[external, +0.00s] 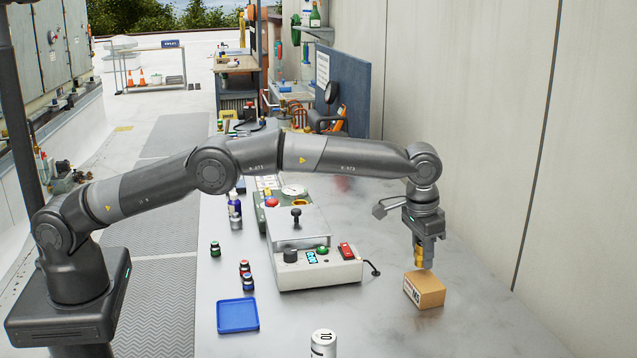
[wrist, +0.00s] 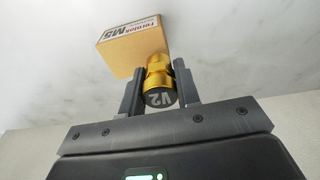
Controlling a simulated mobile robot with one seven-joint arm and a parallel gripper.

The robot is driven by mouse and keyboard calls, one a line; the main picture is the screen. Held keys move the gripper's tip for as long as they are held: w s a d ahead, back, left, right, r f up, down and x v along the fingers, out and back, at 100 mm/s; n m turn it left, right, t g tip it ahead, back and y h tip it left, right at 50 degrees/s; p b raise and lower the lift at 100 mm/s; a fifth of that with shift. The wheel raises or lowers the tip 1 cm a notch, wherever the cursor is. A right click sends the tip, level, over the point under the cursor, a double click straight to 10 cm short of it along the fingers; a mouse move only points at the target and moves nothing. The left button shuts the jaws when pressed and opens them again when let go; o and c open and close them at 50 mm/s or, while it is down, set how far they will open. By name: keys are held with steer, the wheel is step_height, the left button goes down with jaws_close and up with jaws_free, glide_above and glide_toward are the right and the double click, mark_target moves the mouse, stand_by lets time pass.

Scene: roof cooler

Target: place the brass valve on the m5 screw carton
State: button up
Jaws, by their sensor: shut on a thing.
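The M5 screw carton (external: 424,290) is a small tan box on the grey table, directly below the valve. The carton (wrist: 130,45) also shows behind the valve in the wrist view, with its M5 label in sight. I cannot tell whether the valve touches the carton's top.
A white control box (external: 318,268) with knobs and buttons stands left of the carton. A wall runs along the right. The table right of the carton is clear.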

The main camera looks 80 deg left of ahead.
mark_target(418, 245)
steer(key=shift+f, duration=0.85)
steer(key=shift+f, duration=0.1)
steer(key=o, duration=1.1)
steer(key=shift+c, duration=0.2)
steer(key=r, duration=0.7)
steer(key=s+r, duration=0.1)
steer(key=r, duration=0.3)
steer(key=shift+s, duration=0.1)
steer(key=shift+s+r, duration=0.15)
steer(key=shift+r, duration=0.4)
steer(key=shift+r, duration=0.1)
